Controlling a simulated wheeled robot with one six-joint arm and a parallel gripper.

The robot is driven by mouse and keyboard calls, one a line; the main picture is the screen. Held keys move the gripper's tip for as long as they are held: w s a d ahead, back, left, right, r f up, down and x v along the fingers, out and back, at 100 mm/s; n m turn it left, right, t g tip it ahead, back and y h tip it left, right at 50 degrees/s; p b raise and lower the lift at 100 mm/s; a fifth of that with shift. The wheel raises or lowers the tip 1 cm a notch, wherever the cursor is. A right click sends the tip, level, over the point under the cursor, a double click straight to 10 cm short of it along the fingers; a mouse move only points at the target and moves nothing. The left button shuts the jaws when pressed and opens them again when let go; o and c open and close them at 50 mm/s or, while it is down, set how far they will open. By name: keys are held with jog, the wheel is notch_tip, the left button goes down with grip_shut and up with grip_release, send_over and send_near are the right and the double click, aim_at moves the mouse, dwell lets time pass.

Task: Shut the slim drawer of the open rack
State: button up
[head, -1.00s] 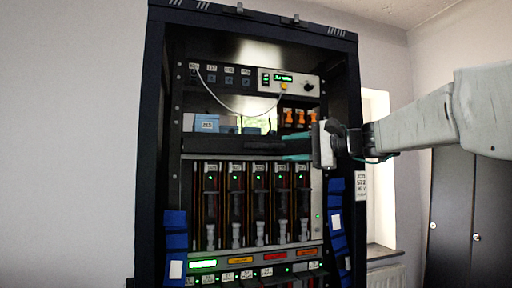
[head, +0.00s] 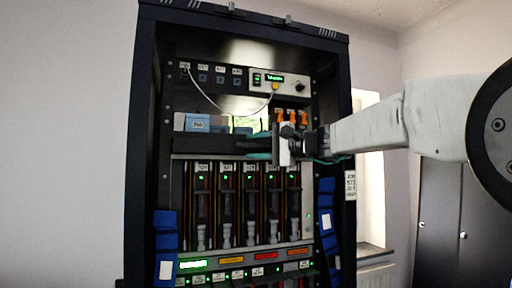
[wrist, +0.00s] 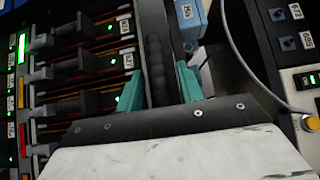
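The open rack (head: 146,150) is a tall dark cabinet with equipment in it. A slim black drawer (head: 205,143) runs across it at mid height, above a row of tall modules. How far it stands out is hard to judge. My gripper (head: 257,149) is at the drawer's right part, and its body hides that end. In the wrist view my gripper (wrist: 158,92) shows two teal fingers set apart, with a dark ribbed bar (wrist: 156,60) in line between them. I cannot tell whether either finger touches it.
A blue box (head: 197,122) sits just above the drawer, with orange parts (head: 289,116) to its right. A pale cable (head: 215,104) hangs from the upper panel. Modules (head: 225,205) fill the space below.

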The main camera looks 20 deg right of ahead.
aim_at(252, 152)
jog(key=shift+c, duration=0.4)
grip_shut()
jog(key=shift+w, duration=1.95)
jog(key=shift+r, duration=0.1)
jog(key=shift+c, duration=1.4)
grip_release()
jog(key=o, duration=0.4)
jog(key=shift+w, duration=0.1)
jog(key=shift+c, duration=0.2)
